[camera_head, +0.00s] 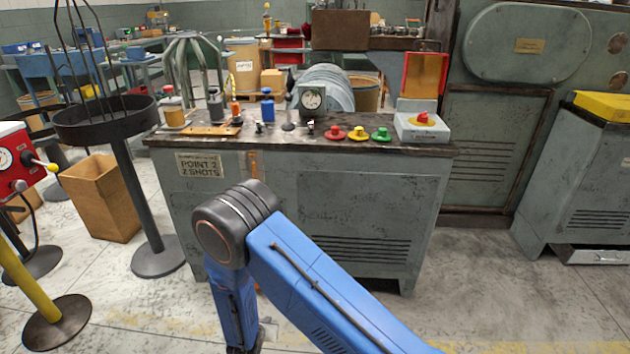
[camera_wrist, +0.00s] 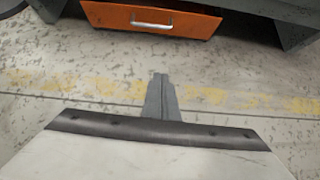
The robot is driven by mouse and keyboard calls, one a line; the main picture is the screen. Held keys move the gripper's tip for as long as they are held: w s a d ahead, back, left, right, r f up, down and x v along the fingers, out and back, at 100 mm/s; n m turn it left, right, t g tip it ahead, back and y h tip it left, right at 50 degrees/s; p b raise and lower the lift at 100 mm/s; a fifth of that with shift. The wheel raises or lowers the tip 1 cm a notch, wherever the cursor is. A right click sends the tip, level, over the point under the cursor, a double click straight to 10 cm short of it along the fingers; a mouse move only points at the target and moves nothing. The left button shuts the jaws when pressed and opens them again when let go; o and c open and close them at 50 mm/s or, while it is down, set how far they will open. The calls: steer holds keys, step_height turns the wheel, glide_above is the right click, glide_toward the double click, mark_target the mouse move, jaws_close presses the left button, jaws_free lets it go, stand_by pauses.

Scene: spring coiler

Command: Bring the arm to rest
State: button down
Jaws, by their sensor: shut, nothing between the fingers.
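My gripper (camera_wrist: 160,80) shows in the wrist view as grey fingers close together, with nothing between them. It is over the bare floor, apart from the cabinet. In the head view my blue arm reaches forward to a dark elbow and then bends down in front of the grey cabinet (camera_head: 368,220). The gripper itself cannot be made out clearly there, low behind the arm.
An orange drawer front (camera_wrist: 115,18) with a metal handle is ahead of the fingers. The worktop holds a dial gauge (camera_head: 312,98), coloured buttons (camera_head: 357,133) and a red-knobbed box (camera_head: 421,125). A black ring stand (camera_head: 128,180) and wooden bin (camera_head: 100,198) stand left. Floor to the right is clear.

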steer(key=w+d+r+m+h, duration=0.2)
steer(key=w+d+r+m, duration=0.15)
steer(key=d+r, duration=0.55)
steer(key=w+d+r+m+g+h, duration=0.15)
steer(key=d+r+m, duration=0.4)
steer(key=r, duration=0.55)
steer(key=w+d+r+m+h, duration=0.1)
steer(key=w+d+r+m, duration=0.25)
steer(key=d+r, duration=0.6)
steer(key=s+d+r+m+g, duration=0.2)
steer(key=s+d+r+m, duration=0.5)
steer(key=s+d+r, duration=0.3)
steer(key=s+d+r+m+g, duration=0.2)
steer(key=s+d+r+m, duration=0.6)
steer(key=d, duration=0.4)
steer(key=s+r+m+y, duration=0.2)
steer(key=s+r+m, duration=0.1)
steer(key=s, duration=0.5)
steer(key=s+r+m+t+y, duration=0.1)
steer(key=s+r+m+y, duration=0.2)
steer(key=s, duration=0.6)
steer(key=shift+s+d+m, duration=0.3)
steer(key=shift+m, duration=0.25)
steer(key=shift+r+y, duration=0.1)
steer(key=shift+y, duration=0.15)
